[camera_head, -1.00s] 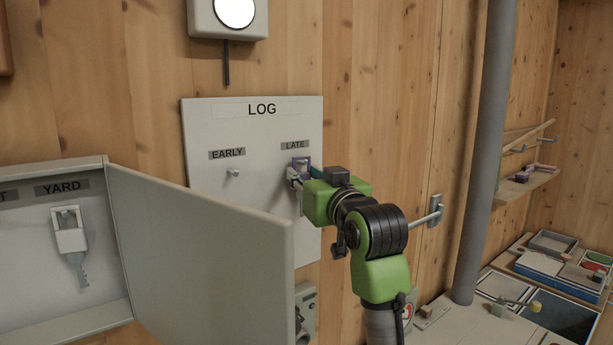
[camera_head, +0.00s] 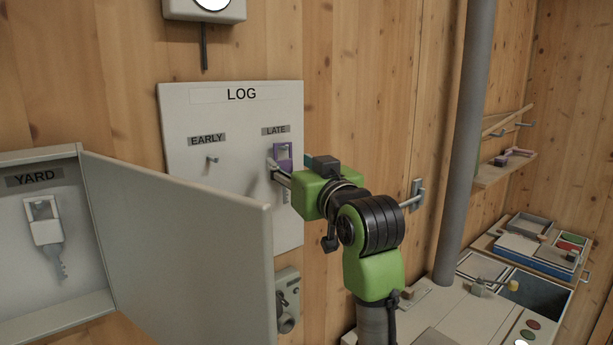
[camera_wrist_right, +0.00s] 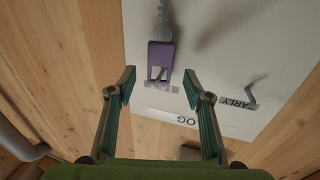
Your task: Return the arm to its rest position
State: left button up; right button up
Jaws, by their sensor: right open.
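My right arm reaches up from the bottom in the head view, with green and black links. Its gripper (camera_head: 279,174) is open and empty, just in front of the LOG board (camera_head: 235,220). A key with a purple tag (camera_head: 284,152) hangs under the LATE label. In the right wrist view the purple tag (camera_wrist_right: 160,53) and its metal key (camera_wrist_right: 163,20) show beyond the spread fingers (camera_wrist_right: 160,84), with a gap between. My left gripper is not in view.
An open cabinet door (camera_head: 185,225) stands out left of the arm. A key with a pale tag (camera_head: 43,222) hangs inside under YARD. The EARLY hook (camera_head: 212,160) is bare. A grey pipe (camera_head: 465,140) and a counter with trays (camera_head: 540,295) are at right.

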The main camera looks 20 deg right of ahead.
jog(key=s, duration=0.9)
jog(key=s+d+f+g, duration=0.1)
jog(key=s+f+g, duration=0.15)
jog(key=f, duration=1.25)
jog(key=s+f+g, duration=0.2)
jog(key=f+g, duration=0.2)
jog(key=f, duration=1)
jog(key=s+f+n+g+h, duration=0.1)
jog(key=s+f+g, duration=0.7)
jog(key=s+f, duration=1.7)
jog(key=s+f+g+b, duration=0.25)
jog(key=f+b, duration=0.55)
jog(key=f, duration=2.7)
jog(key=s+d+f+b, duration=0.1)
jog(key=s+f+b, duration=0.2)
jog(key=s+f, duration=0.5)
jog(key=s+d+f+b, duration=0.2)
jog(key=s+f, duration=0.7)
jog(key=f, duration=0.5)
jog(key=shift+s+d+f+h+b, duration=0.2)
jog(key=shift+s+d+h+b, duration=0.1)
jog(key=shift+b, duration=0.45)
